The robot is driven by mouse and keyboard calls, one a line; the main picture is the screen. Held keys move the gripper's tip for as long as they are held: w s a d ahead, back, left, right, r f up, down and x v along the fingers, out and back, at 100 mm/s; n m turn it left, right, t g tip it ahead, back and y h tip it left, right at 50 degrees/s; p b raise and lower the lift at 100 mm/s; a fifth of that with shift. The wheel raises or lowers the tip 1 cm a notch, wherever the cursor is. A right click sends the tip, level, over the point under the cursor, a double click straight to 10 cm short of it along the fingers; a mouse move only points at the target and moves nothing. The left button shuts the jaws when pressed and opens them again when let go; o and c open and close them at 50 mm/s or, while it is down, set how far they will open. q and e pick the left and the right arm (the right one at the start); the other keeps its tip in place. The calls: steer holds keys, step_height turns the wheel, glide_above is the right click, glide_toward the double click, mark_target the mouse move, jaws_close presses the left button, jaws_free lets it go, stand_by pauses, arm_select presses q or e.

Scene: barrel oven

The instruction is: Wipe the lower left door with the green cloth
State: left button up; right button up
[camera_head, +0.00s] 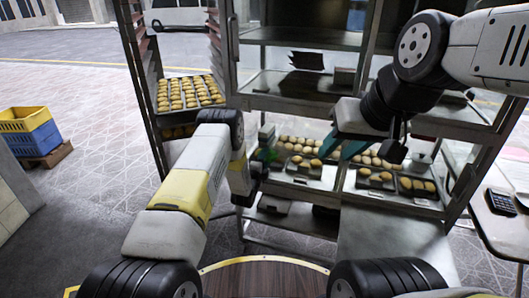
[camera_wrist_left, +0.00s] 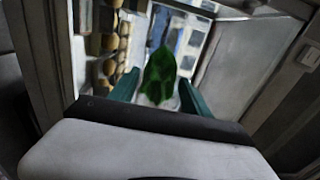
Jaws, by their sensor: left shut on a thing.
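My left gripper (camera_head: 266,155) is shut on the green cloth (camera_head: 268,154), in front of the left part of the bread cabinet (camera_head: 232,62). In the left wrist view the cloth (camera_wrist_left: 160,75) hangs as a small crumpled green piece between the two teal fingers. A framed opening with bread rolls shows beyond it. I cannot clearly pick out the lower left door, nor tell whether the cloth touches any surface. My right gripper (camera_head: 341,147) has its teal fingers apart and looks empty, in front of the cabinet's middle shelf; my arm partly hides that shelf.
Trays of bread rolls (camera_head: 190,92) stand in the rack at left, and more rolls (camera_head: 375,177) lie on the middle shelf. A pale panel (camera_head: 395,250) stands out at lower right. Yellow and blue crates (camera_head: 35,137) are far left. A side table (camera_head: 500,228) is at right.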

mark_target(275, 158)
arm_select(q)
steer(key=shift+w+d, duration=0.15)
steer(key=shift+w, duration=0.3)
steer(key=shift+s+d, duration=0.25)
steer(key=shift+d, duration=0.4)
steer(key=shift+s+d, duration=0.25)
steer(key=shift+d, duration=0.35)
steer(key=shift+s+d, duration=0.25)
steer(key=shift+d, duration=0.4)
steer(key=shift+s+d, duration=0.4)
steer(key=shift+d, duration=0.9)
steer(key=shift+s+d, duration=0.35)
steer(key=shift+d, duration=0.9)
steer(key=shift+s+d, duration=0.4)
steer(key=shift+d, duration=0.9)
steer(key=shift+w, duration=0.1)
steer(key=shift+a, duration=0.15)
